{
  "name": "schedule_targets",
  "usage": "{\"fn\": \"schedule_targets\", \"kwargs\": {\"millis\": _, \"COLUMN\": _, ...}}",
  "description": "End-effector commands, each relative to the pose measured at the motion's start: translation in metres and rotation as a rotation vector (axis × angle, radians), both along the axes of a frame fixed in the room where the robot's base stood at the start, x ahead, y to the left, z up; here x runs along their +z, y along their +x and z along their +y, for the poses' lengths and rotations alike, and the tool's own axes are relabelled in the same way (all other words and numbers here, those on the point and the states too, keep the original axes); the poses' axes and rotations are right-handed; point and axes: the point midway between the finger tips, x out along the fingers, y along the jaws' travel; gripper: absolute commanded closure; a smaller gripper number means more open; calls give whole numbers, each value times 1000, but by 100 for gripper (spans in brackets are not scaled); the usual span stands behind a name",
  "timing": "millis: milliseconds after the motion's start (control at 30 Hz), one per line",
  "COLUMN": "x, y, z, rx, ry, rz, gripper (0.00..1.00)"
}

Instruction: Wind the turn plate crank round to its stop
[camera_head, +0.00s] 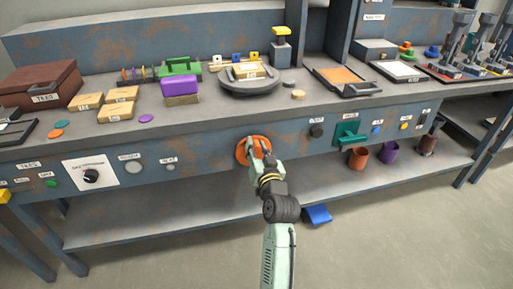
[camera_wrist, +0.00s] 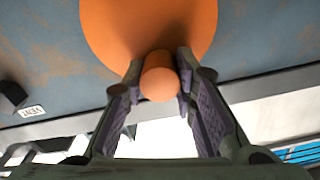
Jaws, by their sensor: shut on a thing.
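The crank is an orange disc (camera_head: 243,149) on the blue-grey front panel of the bench, below the turn plate. Its round orange knob (camera_wrist: 160,80) stands out from the disc in the wrist view, where the disc (camera_wrist: 115,30) fills the top middle. My gripper (camera_head: 257,150) is at the disc, and in the wrist view its two fingers (camera_wrist: 160,85) are closed around the knob, one on each side. The turn plate (camera_head: 250,87), a grey round plate with a wooden block on it, sits on the bench top above. In the head view my gripper hides part of the disc.
A dark knob (camera_head: 316,131) and a green handle (camera_head: 348,134) are on the panel to the right. A white dial plate (camera_head: 91,172) is to the left. The panel beside the crank is clear.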

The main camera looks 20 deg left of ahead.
Motion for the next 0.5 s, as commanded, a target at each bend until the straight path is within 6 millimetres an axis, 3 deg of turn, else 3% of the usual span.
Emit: {"fn": "schedule_targets", "kwargs": {"millis": 500, "x": 0, "y": 4, "z": -6, "rx": 0, "ry": 121, "rz": 85, "gripper": 100}}
